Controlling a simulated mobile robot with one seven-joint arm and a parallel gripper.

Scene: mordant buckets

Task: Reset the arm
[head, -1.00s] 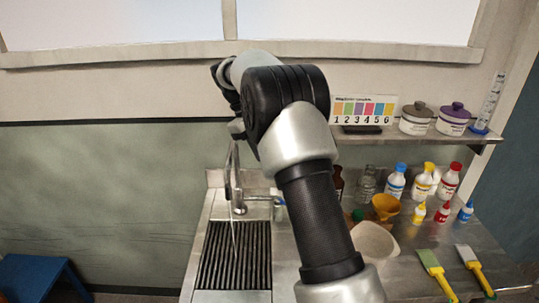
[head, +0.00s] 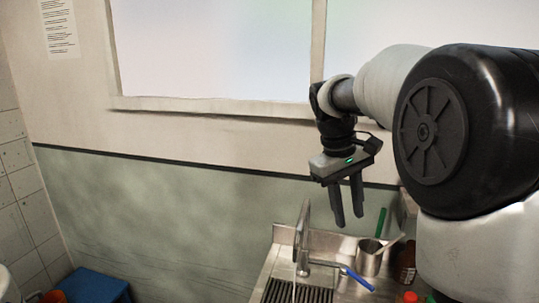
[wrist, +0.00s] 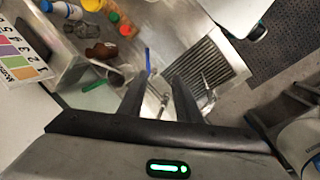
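My gripper (head: 349,222) hangs from my raised arm at the right of the head view, fingers pointing down, above the back of the sink counter. Its two fingers stand apart with nothing visible between them. In the wrist view my gripper (wrist: 166,85) also shows spread, empty fingers over the counter. The steel faucet (head: 304,235) stands below and to the left of the fingers, apart from them.
A steel cup (head: 369,257) with a green-handled tool stands on the counter. The ribbed drainer (wrist: 208,68) is in the wrist view. A blue stool (head: 95,285) stands at lower left. The wall left of my gripper is clear.

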